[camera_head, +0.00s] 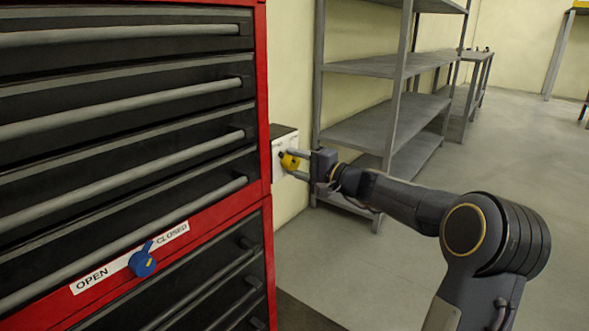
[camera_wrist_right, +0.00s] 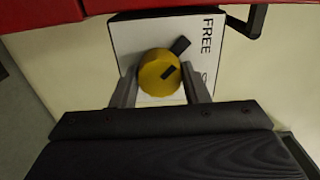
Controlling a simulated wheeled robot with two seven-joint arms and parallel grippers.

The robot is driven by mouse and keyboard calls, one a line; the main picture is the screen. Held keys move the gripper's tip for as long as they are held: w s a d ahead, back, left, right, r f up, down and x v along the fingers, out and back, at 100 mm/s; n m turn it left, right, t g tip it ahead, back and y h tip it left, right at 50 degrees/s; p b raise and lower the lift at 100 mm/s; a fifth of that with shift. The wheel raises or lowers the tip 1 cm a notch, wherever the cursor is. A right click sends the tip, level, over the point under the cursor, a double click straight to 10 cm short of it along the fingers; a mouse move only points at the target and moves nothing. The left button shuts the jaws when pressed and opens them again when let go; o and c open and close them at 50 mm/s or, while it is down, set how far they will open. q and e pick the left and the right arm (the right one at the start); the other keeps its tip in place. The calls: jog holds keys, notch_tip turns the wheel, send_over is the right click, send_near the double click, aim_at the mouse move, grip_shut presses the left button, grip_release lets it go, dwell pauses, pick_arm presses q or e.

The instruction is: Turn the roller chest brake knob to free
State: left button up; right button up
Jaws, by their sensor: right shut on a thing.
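The brake knob (camera_head: 290,161) is yellow and sits on a white plate (camera_head: 284,147) at the right side of the red chest. In the right wrist view the yellow knob (camera_wrist_right: 159,73) has a dark pointer at its upper right, aimed toward the lettering FREE on the white plate (camera_wrist_right: 128,37). A second word below FREE is mostly hidden by a finger. My right gripper (camera_head: 293,164) has its fingers on both sides of the knob and is shut on it; it also shows in the right wrist view (camera_wrist_right: 157,82). My left gripper is not in view.
The red roller chest (camera_head: 263,100) with black drawers fills the left. A blue knob (camera_head: 142,262) sits on its OPEN/CLOSED strip. Grey shelves (camera_head: 375,67) stand behind my right arm. The floor at the right is clear.

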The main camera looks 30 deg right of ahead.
jog(key=shift+r, duration=0.25)
jog(key=o, duration=1)
jog(key=shift+f, duration=0.15)
jog(key=p+v, duration=0.1)
jog(key=v, duration=0.6)
jog(key=shift+s+d, duration=0.1)
jog(key=shift+s, duration=0.3)
